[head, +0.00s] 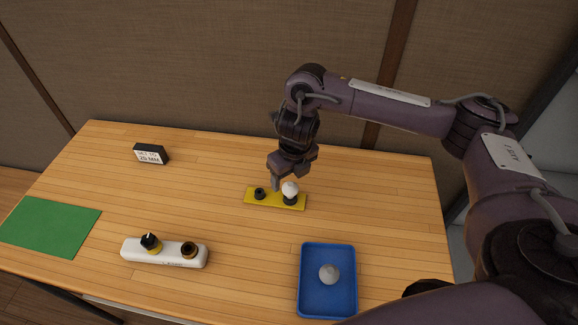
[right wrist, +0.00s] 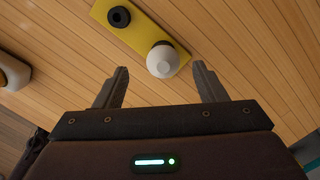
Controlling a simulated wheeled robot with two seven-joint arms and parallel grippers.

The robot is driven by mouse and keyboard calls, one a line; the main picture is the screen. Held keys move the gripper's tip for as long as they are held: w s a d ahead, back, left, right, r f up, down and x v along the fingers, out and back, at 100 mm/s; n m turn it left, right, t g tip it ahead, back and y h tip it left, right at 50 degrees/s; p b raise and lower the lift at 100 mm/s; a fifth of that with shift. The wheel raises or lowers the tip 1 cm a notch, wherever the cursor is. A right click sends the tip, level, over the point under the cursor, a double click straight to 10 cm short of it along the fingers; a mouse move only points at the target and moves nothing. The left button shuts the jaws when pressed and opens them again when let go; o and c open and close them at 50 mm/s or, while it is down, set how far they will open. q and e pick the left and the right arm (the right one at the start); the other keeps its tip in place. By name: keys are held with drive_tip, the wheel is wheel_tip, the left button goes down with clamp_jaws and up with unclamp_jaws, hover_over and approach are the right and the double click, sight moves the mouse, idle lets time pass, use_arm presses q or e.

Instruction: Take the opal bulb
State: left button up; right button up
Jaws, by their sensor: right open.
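A white opal bulb (head: 290,188) stands in the right-hand dark socket of a yellow strip (head: 275,200) on the table. In the right wrist view the bulb (right wrist: 162,61) lies just beyond the fingertips, roughly between their lines. My right gripper (head: 281,182) is open and empty above the strip, close to the bulb; its two fingers (right wrist: 160,72) are spread in the wrist view. The left-hand socket (head: 259,193) of the strip shows no bulb. My left gripper is not in view.
A blue tray (head: 302,285) at the front holds a greyish-white round object (head: 329,273). A white base (head: 134,257) with two dark fittings stands front left. A green mat (head: 50,228) lies at the left edge. A small sign (head: 151,154) stands at the back left.

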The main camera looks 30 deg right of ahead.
sight(289, 185)
wheel_tip(289, 185, down, 2)
drive_tip(key=shift+w+f+b, duration=0.1)
drive_tip(key=shift+b, duration=0.35)
drive_tip(key=shift+a+f, duration=0.1)
drive_tip(key=shift+f, duration=0.45)
drive_tip(key=f, duration=0.3)
drive_tip(key=shift+w+d+f, duration=0.1)
drive_tip(key=shift+d+f, duration=0.05)
drive_tip(key=shift+d, duration=0.1)
drive_tip(key=shift+w+f, duration=0.1)
drive_tip(key=shift+f, duration=0.35)
drive_tip(key=shift+c, duration=1.3)
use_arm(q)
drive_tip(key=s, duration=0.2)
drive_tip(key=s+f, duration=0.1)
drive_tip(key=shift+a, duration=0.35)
use_arm(e)
drive_tip(key=c, duration=0.8)
